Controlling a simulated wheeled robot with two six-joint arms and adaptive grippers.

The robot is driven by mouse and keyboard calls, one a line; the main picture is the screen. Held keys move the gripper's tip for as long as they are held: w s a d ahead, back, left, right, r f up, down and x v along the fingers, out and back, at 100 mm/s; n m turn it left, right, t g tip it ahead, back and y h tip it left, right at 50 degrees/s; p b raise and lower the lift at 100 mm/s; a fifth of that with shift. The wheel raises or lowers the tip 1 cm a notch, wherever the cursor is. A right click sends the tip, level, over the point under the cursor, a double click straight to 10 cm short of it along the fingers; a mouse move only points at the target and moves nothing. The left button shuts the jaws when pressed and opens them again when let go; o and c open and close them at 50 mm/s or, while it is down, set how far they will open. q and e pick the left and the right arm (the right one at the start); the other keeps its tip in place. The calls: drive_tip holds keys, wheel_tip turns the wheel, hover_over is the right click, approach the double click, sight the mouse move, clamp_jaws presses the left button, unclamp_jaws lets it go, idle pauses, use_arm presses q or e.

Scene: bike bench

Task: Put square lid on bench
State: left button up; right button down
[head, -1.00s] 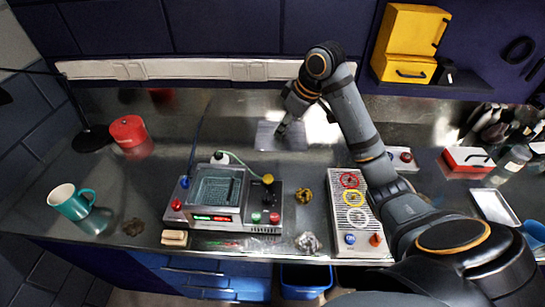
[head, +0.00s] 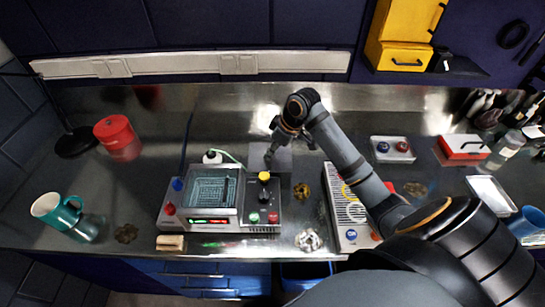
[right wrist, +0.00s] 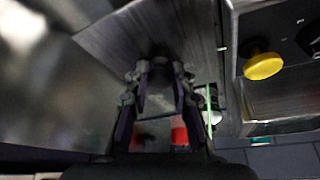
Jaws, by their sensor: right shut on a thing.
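The square lid (head: 285,159) is a flat grey metal plate, just behind the box with the yellow knob in the head view. In the right wrist view the lid (right wrist: 165,35) is a brushed plate beyond the fingers. My right gripper (head: 270,158) is shut on the lid near its left side. It also shows in the right wrist view (right wrist: 160,85). I cannot tell whether the lid touches the steel bench (head: 90,195) or hangs above it. My left gripper is not in view.
The device box (head: 247,215) with a screen, yellow knob (head: 264,177) and coloured buttons stands close in front of the lid. A panel with coloured rings (head: 345,200) lies to the right. A red canister (head: 115,130) and teal mug (head: 55,212) stand left. Bench behind the device is mostly clear.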

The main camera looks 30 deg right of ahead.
sight(273, 157)
wheel_tip(273, 157, down, 4)
drive_tip(key=shift+p, duration=0.3)
drive_tip(key=c, duration=1.1)
unclamp_jaws()
drive_tip(key=shift+f, duration=0.15)
drive_tip(key=shift+c, duration=0.2)
use_arm(q)
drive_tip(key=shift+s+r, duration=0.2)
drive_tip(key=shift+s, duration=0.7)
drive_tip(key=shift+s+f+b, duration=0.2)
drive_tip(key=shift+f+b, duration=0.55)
drive_tip(key=shift+b, duration=0.05)
use_arm(e)
drive_tip(key=v, duration=1.2)
drive_tip(key=shift+a, duration=0.15)
